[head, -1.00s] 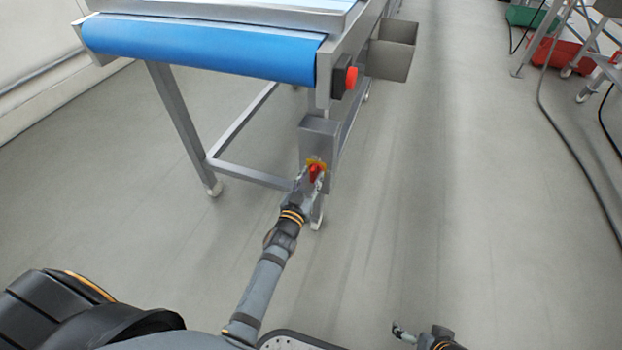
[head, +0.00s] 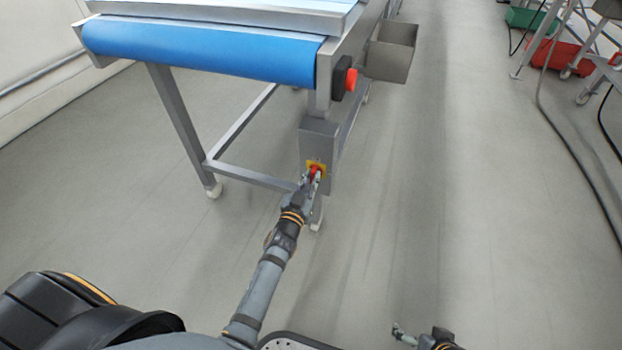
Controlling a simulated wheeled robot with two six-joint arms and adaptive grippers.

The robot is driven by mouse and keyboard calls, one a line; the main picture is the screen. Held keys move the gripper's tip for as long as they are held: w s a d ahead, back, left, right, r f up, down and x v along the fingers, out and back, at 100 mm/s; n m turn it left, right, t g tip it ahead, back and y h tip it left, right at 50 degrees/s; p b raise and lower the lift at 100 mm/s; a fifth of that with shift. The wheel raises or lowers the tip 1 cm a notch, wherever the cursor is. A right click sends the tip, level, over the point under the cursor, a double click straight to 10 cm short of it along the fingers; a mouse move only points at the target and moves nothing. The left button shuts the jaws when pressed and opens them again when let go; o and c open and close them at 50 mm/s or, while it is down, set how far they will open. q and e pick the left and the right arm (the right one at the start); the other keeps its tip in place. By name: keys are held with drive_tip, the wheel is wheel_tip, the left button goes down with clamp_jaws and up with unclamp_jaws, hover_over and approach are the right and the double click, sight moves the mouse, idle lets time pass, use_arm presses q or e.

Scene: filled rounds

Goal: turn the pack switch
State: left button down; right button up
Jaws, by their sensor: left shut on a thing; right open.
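The pack switch (head: 315,169) is a red handle on a yellow plate, low on a grey metal box (head: 319,139) fixed to the conveyor's front leg. My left gripper (head: 313,180) is at the switch and shut on its red handle. The fingers hide part of the handle, so its exact angle is hard to tell. My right gripper (head: 402,333) is open and empty at the bottom edge, far from the switch.
The conveyor with a blue belt (head: 200,50) stands above the box. A red button (head: 351,79) and a metal bin (head: 390,52) are on its right side. A dark cable (head: 570,150) lies at the right. The middle floor is clear.

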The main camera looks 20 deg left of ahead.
use_arm(q)
drive_tip(key=shift+d+m, duration=0.1)
drive_tip(key=shift+m, duration=2.3)
drive_tip(key=c, duration=1.4)
unclamp_jaws()
drive_tip(key=s, duration=0.7)
drive_tip(key=shift+s, duration=0.3)
